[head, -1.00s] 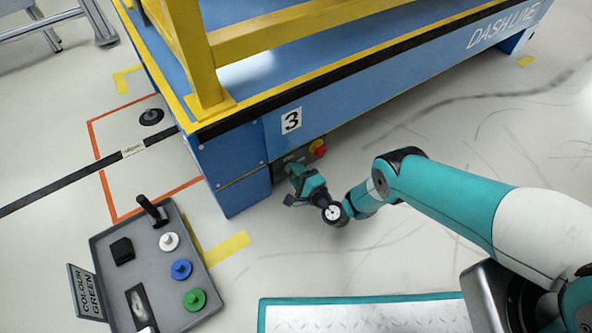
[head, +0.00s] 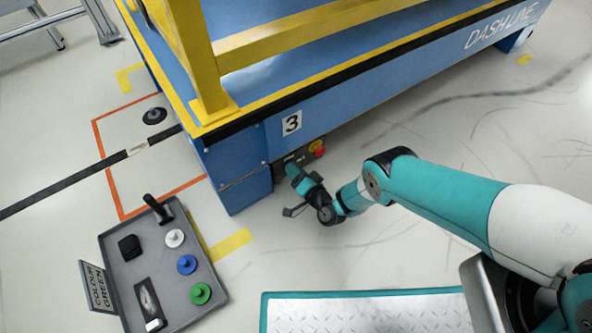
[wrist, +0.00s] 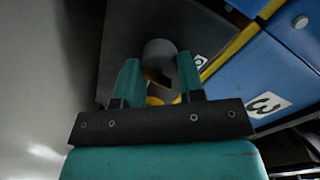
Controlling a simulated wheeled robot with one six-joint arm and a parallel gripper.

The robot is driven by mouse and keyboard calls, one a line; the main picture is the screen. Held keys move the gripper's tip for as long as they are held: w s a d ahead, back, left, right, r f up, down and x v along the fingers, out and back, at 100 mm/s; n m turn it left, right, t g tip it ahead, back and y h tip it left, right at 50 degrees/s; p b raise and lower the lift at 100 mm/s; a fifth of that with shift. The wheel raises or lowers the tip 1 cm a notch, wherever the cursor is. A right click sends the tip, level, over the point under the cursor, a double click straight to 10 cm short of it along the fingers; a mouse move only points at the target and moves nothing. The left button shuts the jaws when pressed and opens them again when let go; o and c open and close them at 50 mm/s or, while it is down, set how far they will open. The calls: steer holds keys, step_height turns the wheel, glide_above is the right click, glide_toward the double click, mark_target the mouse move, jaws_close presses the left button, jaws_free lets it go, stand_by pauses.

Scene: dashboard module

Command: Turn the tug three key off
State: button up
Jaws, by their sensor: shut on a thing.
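The tug (head: 235,165) is a blue cart marked with a 3 (head: 291,123). Its dark control panel (head: 304,157) is low on its side, with a red button on a yellow base (head: 318,147). My gripper (head: 292,171) is at the left part of this panel, hiding the key in the head view. In the wrist view my gripper (wrist: 158,64) is shut on the key, its two teal fingers on either side. A grey round part (wrist: 159,48) shows between the fingertips, with yellow below it. The key's angle cannot be told.
A grey tray (head: 205,310) with white, blue and green knobs stands on the floor at lower left, beside a "COLOUR GREEN" sign (head: 96,287). A metal plate (head: 365,312) lies in front. A yellow frame (head: 195,60) rises from the tug.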

steer(key=shift+n, duration=0.8)
steer(key=o, duration=0.9)
steer(key=shift+p+v, duration=5.05)
steer(key=shift+v, duration=3.65)
steer(key=shift+s+a, duration=0.1)
steer(key=shift+s, duration=0.05)
